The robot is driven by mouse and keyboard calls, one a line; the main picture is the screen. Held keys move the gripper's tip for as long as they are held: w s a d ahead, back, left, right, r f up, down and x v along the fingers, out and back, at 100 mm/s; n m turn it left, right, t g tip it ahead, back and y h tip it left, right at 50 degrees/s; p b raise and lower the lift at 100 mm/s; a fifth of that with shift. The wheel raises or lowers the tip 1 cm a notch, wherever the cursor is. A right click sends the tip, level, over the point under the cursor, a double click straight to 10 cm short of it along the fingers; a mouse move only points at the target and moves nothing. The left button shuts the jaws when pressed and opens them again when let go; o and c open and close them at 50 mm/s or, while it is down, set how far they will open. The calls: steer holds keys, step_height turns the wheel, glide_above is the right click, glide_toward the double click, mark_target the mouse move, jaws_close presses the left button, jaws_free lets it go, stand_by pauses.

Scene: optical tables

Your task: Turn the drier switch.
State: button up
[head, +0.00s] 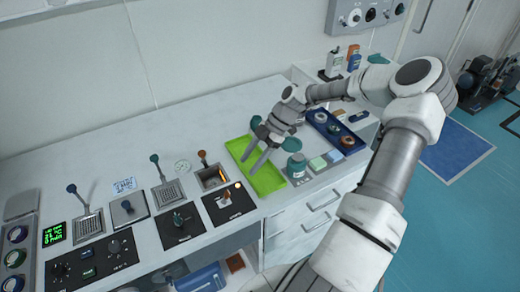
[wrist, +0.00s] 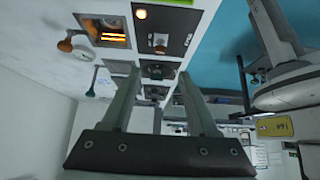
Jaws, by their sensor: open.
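My gripper (head: 253,157) is open and empty above the lime-green tray (head: 268,181). In the wrist view, the two fingers of my gripper (wrist: 158,82) stand apart with nothing between them. Left of the tray, a black switch panel (head: 213,214) has a small knob and a bright spot; this panel also shows in the wrist view (wrist: 178,22). Behind it is a glowing orange recess (head: 211,177) with an orange-knobbed lever (head: 203,155). Another black panel (head: 171,239) bears a dark knob (head: 178,219). I cannot read which control is labelled drier.
A teal-lidded jar (head: 296,166) and a blue tray of rings (head: 334,132) stand right of the green tray. Levers with dark knobs (head: 154,158) rise from the worktop on the left. A green display (head: 54,234) is at far left. The back worktop is clear.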

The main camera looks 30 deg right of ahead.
steer(key=v, duration=0.5)
steer(key=shift+d+r, duration=0.1)
steer(key=shift+r, duration=0.05)
